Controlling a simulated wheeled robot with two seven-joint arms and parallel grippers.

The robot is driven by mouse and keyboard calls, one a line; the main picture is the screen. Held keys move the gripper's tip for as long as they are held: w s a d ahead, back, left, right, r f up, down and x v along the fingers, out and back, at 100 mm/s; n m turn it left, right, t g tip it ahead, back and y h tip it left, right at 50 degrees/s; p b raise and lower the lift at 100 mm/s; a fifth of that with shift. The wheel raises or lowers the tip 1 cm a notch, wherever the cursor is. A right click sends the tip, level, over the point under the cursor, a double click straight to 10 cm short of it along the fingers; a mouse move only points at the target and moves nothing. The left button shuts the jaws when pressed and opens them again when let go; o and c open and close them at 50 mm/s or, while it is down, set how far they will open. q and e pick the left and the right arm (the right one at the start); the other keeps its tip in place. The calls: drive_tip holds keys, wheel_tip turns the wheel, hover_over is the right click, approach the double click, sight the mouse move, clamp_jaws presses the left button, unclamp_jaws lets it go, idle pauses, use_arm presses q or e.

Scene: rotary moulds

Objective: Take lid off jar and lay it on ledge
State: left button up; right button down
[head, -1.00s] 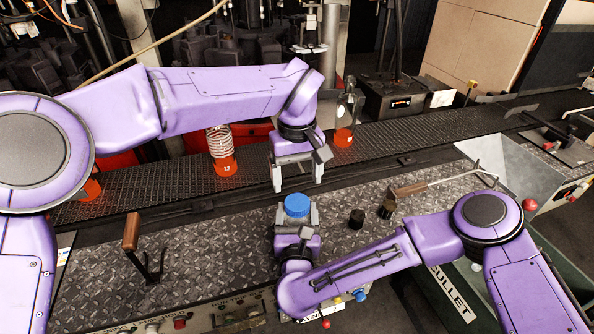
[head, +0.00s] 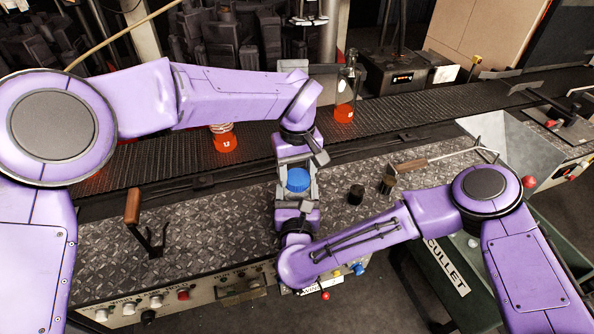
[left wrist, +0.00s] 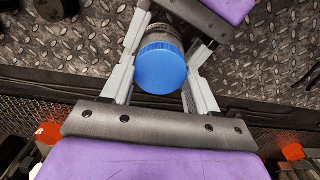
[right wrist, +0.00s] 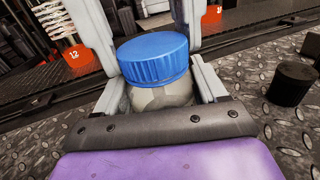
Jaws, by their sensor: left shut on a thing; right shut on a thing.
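In the right wrist view the jar's body (right wrist: 160,95) shows under the blue lid (right wrist: 153,58). My right gripper (head: 297,197) is shut on the jar body from the front. My left gripper (head: 298,174) reaches in from behind and above, shut on the lid with one finger on each side; in the left wrist view the lid (left wrist: 162,68) lies between its fingers. The ledge (head: 205,218) is dark diamond plate below. The jar's base is hidden by the grippers.
Two dark cylinders (head: 356,194) (head: 387,184) stand right of the jar, near a wooden-handled tool (head: 411,165). Another wooden-handled tool (head: 132,206) lies at left. Bottles with glowing orange bases (head: 344,113) stand on the conveyor behind. The plate left of the jar has free room.

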use_arm(q)
drive_tip(key=n, duration=0.6)
use_arm(e)
drive_tip(key=shift+s+f, duration=0.1)
drive_tip(key=shift+f, duration=0.15)
use_arm(q)
drive_tip(key=n, duration=0.6)
use_arm(e)
drive_tip(key=shift+d, duration=0.1)
use_arm(q)
drive_tip(key=n, duration=0.6)
drive_tip(key=shift+s, duration=0.1)
drive_tip(key=n, duration=0.6)
drive_tip(key=shift+s, duration=0.1)
drive_tip(key=n, duration=1.2)
drive_tip(key=shift+s+d, duration=0.1)
drive_tip(key=n, duration=1.2)
drive_tip(key=shift+d+r+n, duration=0.1)
drive_tip(key=shift+n, duration=0.2)
drive_tip(key=n, duration=0.5)
drive_tip(key=shift+r, duration=0.2)
